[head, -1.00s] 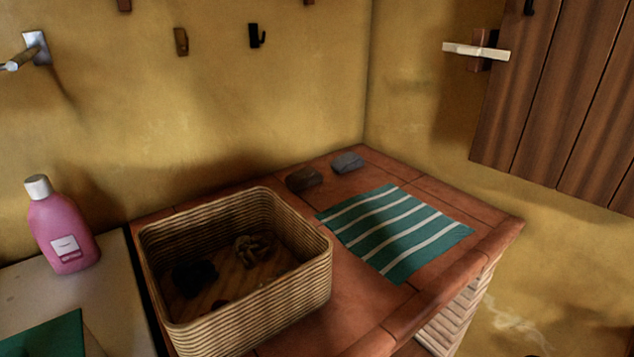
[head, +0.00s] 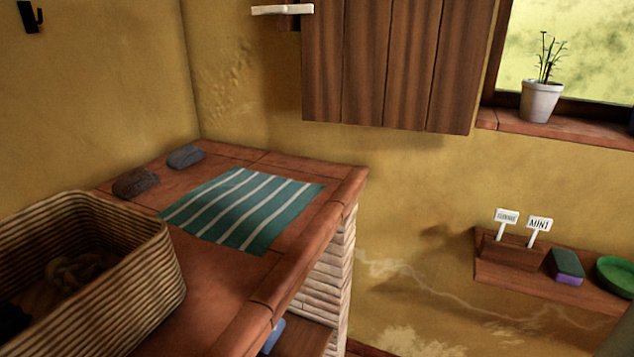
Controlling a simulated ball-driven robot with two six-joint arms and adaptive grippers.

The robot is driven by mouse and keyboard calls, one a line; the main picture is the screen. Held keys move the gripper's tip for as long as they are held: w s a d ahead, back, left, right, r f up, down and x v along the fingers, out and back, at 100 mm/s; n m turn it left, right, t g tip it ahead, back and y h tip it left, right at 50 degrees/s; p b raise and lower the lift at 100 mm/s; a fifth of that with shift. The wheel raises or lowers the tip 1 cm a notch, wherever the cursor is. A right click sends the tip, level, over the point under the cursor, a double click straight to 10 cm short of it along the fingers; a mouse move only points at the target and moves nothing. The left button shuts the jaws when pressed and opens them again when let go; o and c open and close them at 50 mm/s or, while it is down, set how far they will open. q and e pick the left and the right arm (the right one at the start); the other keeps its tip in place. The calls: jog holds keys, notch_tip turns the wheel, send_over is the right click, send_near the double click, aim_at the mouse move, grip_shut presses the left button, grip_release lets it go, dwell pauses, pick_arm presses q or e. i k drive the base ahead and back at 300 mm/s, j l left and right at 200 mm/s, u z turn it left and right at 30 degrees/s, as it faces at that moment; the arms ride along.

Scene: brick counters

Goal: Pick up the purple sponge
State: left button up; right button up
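A small block with a dark green top and a purple lower part, which looks like the purple sponge (head: 569,279), lies on a wall shelf at the right of the head view. It sits between a brown planter with labels and a green dish. Neither of my grippers is in view.
The wall shelf (head: 520,282) also holds the planter (head: 512,252) and the green dish (head: 617,274). A wooden cabinet (head: 390,65) hangs above.

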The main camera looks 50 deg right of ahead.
aim_at(565, 267)
jog(key=k+l+z, duration=0.15)
jog(key=k+z, duration=0.2)
jog(key=k, duration=0.35)
jog(key=z, duration=2.1)
jog(key=i+l+u, duration=0.15)
jog(key=u, duration=0.2)
jog(key=i+l+u, duration=0.2)
jog(key=u, duration=0.15)
jog(key=i+l+u, duration=0.1)
jog(key=l+u, duration=0.25)
